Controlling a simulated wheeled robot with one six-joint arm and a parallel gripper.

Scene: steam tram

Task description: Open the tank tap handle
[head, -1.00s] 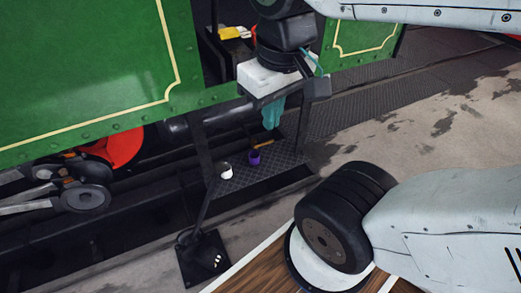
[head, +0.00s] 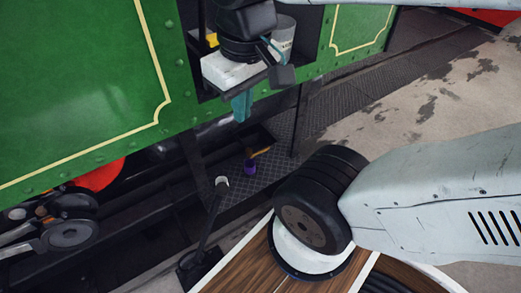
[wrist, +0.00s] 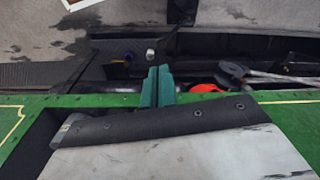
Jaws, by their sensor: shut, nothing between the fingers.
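My gripper (head: 242,105) has teal fingers that are together and empty, pointing down in front of the opening between the green tram panels. In the wrist view the shut fingers (wrist: 156,86) stand at the middle, over the lower edge of the green side. I cannot make out a tank tap handle for certain in either view. The tram's green side panel (head: 80,80) fills the left of the head view. My wrist hides part of the opening.
A dark tread step (head: 255,175) below holds a purple item (head: 249,166) and a small white item (head: 221,182). A grey container (head: 283,35) and a yellow item (head: 212,40) show in the opening. Open floor (head: 420,110) lies right.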

